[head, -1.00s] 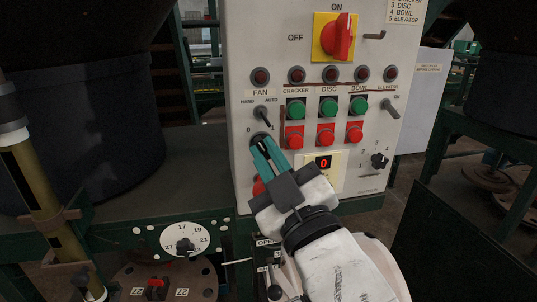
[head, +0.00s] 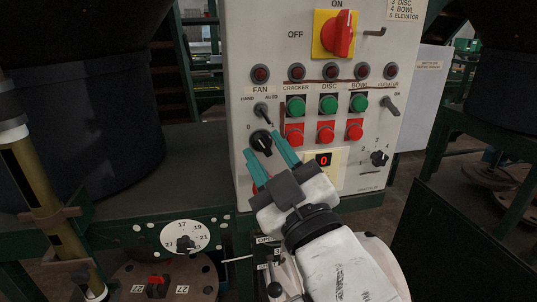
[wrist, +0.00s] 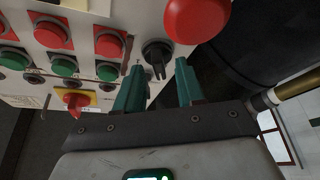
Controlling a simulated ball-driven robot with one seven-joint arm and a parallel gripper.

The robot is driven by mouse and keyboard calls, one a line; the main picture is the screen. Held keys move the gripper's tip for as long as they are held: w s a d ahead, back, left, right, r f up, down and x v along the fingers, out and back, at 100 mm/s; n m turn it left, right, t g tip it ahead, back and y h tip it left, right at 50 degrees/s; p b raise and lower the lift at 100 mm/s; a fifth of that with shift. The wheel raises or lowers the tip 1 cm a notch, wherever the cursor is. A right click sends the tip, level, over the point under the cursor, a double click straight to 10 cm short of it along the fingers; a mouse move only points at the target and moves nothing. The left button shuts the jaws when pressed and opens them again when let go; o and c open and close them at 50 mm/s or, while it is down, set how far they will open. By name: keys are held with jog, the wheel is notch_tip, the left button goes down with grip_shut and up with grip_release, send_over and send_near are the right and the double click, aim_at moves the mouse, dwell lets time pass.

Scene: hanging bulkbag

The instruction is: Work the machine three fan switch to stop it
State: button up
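The fan switch is a black rotary knob (head: 261,141) marked 0 and 1, low in the FAN column of the grey control panel (head: 240,60). In the wrist view the fan knob (wrist: 157,54) shows between my fingertips. I cannot tell for sure which mark it points to. My gripper (head: 264,145) is open, its teal fingers spread either side of the knob and apart from it. The wrist view also shows my gripper (wrist: 160,67) empty. A HAND/AUTO toggle (head: 262,109) sits just above the knob. A black numbered selector (head: 379,158) is at lower right.
A large red button (wrist: 197,18) lies close beside my fingers, mostly hidden in the head view. Green buttons (head: 328,104) and red buttons (head: 325,135) are to the right. A digit display (head: 323,160) reads 0. A red main switch (head: 338,36) is on top.

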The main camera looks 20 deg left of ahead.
jog(key=b+v, duration=0.3)
jog(key=v, duration=0.7)
jog(key=shift+s+d+b, duration=0.2)
jog(key=shift+b, duration=0.2)
jog(key=shift+f, duration=0.15)
jog(key=w+d+f+m+g+h, duration=0.1)
jog(key=w+d+f+m+h, duration=0.15)
jog(key=d+f+h, duration=0.4)
jog(key=w+d+f+m+h, duration=0.1)
jog(key=w+d+f+m, duration=0.2)
jog(key=f, duration=0.7)
jog(key=s+d+f+m+g+h, duration=0.2)
jog(key=d+f, duration=0.2)
jog(key=f, duration=0.3)
jog(key=s+d+f+m+g+h, duration=0.2)
jog(key=s+d+f+m, duration=0.1)
jog(key=d+f, duration=0.3)
jog(key=s+d+f+m+g+h, duration=0.2)
jog(key=s+d+f+g, duration=0.2)
jog(key=s+d+f, duration=0.3)
jog(key=s+d+f+m+g+h, duration=0.2)
jog(key=s+d+f+g, duration=0.3)
jog(key=s+d+f, duration=0.3)
jog(key=s+f+m, duration=0.1)
jog(key=s+f, duration=0.2)
jog(key=s, duration=0.4)
jog(key=shift+m, duration=0.35)
